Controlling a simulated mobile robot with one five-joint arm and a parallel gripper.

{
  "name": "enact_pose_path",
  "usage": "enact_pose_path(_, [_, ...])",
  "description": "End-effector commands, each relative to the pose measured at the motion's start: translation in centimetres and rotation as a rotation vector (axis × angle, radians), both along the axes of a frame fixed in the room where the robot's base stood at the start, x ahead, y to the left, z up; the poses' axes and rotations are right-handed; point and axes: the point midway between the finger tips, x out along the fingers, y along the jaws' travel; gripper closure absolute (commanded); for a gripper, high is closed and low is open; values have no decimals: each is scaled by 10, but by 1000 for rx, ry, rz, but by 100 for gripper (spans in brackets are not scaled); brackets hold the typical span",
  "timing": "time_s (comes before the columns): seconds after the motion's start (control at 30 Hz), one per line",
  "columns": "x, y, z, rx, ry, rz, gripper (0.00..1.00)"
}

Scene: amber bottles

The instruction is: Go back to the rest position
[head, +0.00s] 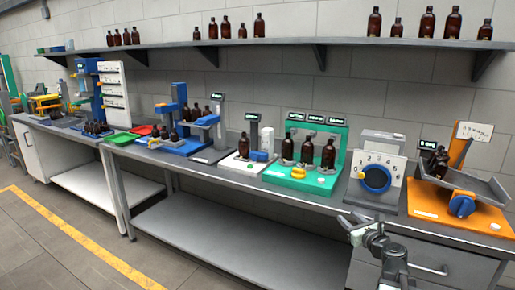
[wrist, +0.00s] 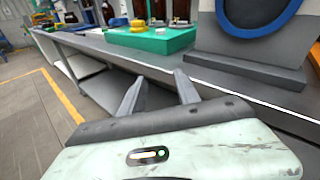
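My gripper (head: 359,222) shows at the lower right of the head view, in front of the bench edge below the white box with the blue dial. In the wrist view my gripper (wrist: 158,92) has its two grey fingers apart, with nothing between them. It is clear of the bottles. The bench top (head: 225,172) runs across the head view behind it. In the wrist view the bench edge (wrist: 220,78) lies just beyond the fingertips; whether they touch it I cannot tell.
The dial box (head: 378,170) stands on the bench behind my gripper. A green station (head: 285,176) with brown bottles is left of it, an orange station (head: 432,208) right. Drawers (head: 440,262) are below. A shelf (head: 265,42) holds more bottles. The floor (head: 40,245) at left is open.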

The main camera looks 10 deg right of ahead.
Motion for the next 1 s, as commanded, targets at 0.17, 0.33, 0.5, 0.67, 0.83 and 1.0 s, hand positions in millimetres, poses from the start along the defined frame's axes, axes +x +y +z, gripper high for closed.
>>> enact_pose_path(0.17, [25, 157, -38, -311, 102, 340, 62])
enact_pose_path(0.33, [5, 284, -88, -718, 167, 716, 62])
enact_pose_path(0.5, [-46, 360, -145, -1198, 197, 1148, 62])
enact_pose_path(0.67, [-103, 342, -189, -1650, 232, 1605, 62])
enact_pose_path(0.83, [-147, 288, -203, -1886, 235, 2034, 62])
enact_pose_path(1.0, [-163, 274, -174, -1948, 89, 2253, 62])
